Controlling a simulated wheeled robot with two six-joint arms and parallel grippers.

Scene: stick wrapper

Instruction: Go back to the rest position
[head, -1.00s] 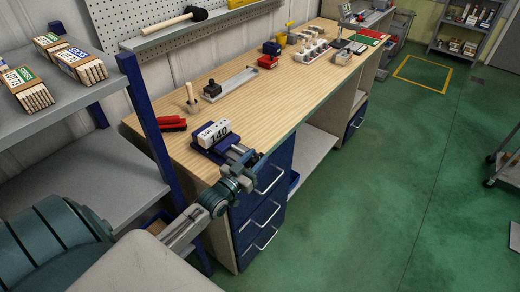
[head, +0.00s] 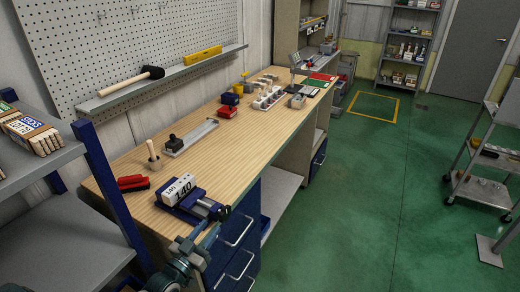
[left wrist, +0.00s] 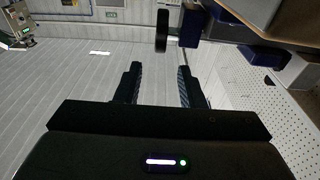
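My left arm comes in at the bottom of the head view, beside the near edge of the workbench. My left gripper (head: 208,238) is small there, just below the blue vise (head: 211,208). The left wrist view shows my left gripper (left wrist: 156,84) with its two dark fingers well apart and nothing between them. A white block marked 140 (head: 180,189) sits in the vise. Bundles of wrapped sticks (head: 32,133) lie on the shelf at the left, partly cut off. My right gripper is not in view.
The wooden workbench (head: 235,135) carries a red tool (head: 132,183), a metal tray (head: 190,138) and several small items. A blue-posted shelf (head: 60,236) stands close at the left. A cart (head: 484,158) stands at the right. The green floor (head: 350,200) between is clear.

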